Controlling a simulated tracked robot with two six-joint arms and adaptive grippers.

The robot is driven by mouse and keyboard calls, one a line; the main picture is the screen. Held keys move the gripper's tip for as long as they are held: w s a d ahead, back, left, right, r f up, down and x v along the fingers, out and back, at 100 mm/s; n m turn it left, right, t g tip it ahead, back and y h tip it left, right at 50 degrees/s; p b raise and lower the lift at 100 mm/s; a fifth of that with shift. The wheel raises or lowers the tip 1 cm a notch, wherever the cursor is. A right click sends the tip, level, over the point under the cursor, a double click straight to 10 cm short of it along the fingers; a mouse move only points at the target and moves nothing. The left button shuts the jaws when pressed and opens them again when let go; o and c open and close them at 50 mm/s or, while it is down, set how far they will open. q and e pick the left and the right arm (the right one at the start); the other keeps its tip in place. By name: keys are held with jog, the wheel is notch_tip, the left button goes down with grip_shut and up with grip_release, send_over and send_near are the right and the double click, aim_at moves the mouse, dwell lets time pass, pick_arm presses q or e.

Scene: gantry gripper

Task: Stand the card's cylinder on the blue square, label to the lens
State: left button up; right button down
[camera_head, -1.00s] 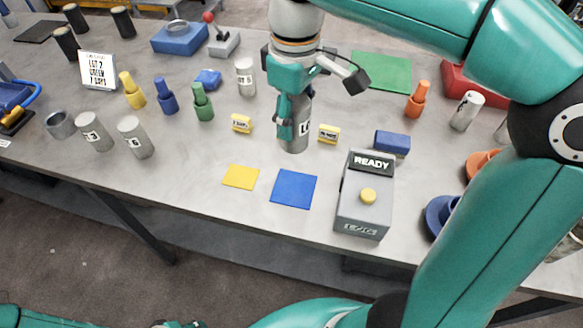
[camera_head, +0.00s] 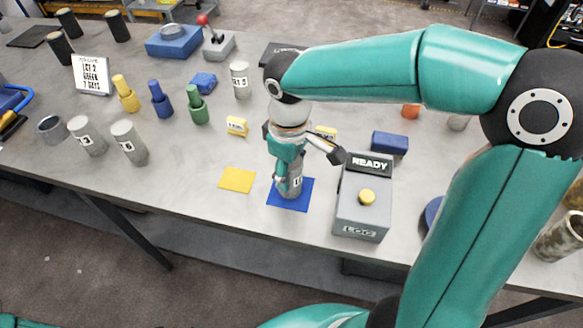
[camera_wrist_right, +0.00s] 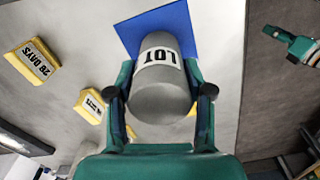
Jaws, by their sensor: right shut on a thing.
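The card (camera_head: 90,73) stands at the back left and reads "LOT 2 GREEN 7 DAYS". My right gripper (camera_head: 288,180) is shut around a grey cylinder (camera_head: 297,186), which is upright over the blue square (camera_head: 274,197). I cannot tell whether its base touches the square.
A grey console (camera_head: 362,212) with "READY" and a yellow button stands close right of the blue square. A yellow square (camera_head: 237,179) lies to its left. Small yellow blocks (camera_head: 237,126) stand behind. Grey cylinders (camera_head: 128,140) stand at the left. The table front between them is clear.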

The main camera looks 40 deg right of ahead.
jog(key=shift+c, duration=2.3)
grip_release()
notch_tip(320, 180, up, 12)
jog(key=shift+r+p, duration=0.1)
jog(key=shift+p, duration=0.45)
